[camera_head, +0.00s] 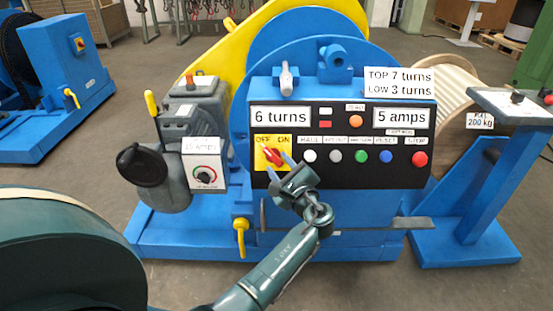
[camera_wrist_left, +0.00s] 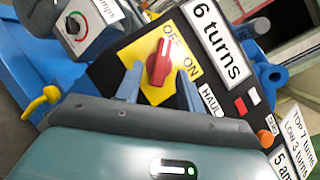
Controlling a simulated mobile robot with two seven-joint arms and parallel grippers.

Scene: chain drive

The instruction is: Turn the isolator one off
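The isolator is a red rotary knob (camera_head: 271,154) on a yellow plate (camera_head: 260,161) marked OFF and ON, at the left end of the black control panel (camera_head: 340,176). The knob is tilted, its upper end leaning toward the OFF word. In the left wrist view the knob (camera_wrist_left: 160,62) shows clearly, with a pale line along it. My left gripper (camera_head: 279,166) is in front of the plate, its fingers apart. In the left wrist view the gripper (camera_wrist_left: 159,72) has one finger to each side of the knob's lower end.
A row of push buttons (camera_head: 361,157) runs right of the plate. A white dial box (camera_head: 204,177) and a black round handle (camera_head: 141,166) stand to its left. A yellow lever (camera_head: 240,226) is below. Another blue machine with its own red switch (camera_head: 80,44) stands far left.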

